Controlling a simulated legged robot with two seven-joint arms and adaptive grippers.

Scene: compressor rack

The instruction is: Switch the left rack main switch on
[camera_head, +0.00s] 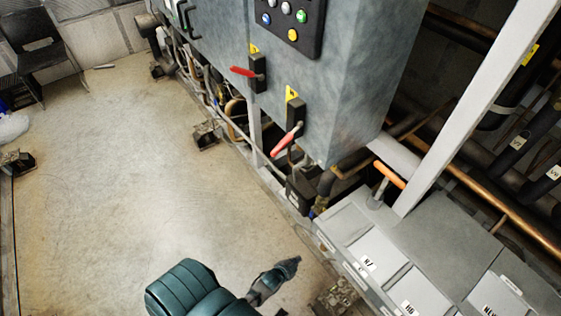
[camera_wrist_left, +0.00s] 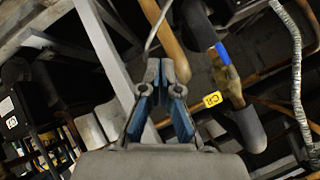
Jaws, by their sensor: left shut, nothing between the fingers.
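Two red-handled rotary switches are on the side of the grey cabinet in the head view. The left switch (camera_head: 243,72) has its red handle sticking out to the left from a black mount. The other switch (camera_head: 283,144), nearer to me, has its handle slanting down and left. My left gripper (camera_head: 293,264) is low in the head view, below and apart from both switches. It is shut and empty; its fingertips (camera_wrist_left: 163,68) meet in the left wrist view. Neither switch can be made out there. My right gripper is not in view.
A button panel (camera_head: 291,18) is high on the cabinet. Grey boxes with labels (camera_head: 367,263) and an orange-handled lever (camera_head: 388,175) stand right of my gripper. Pipes run below and behind the cabinet. The floor (camera_head: 130,170) to the left is open, with a dark chair (camera_head: 38,52) far back.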

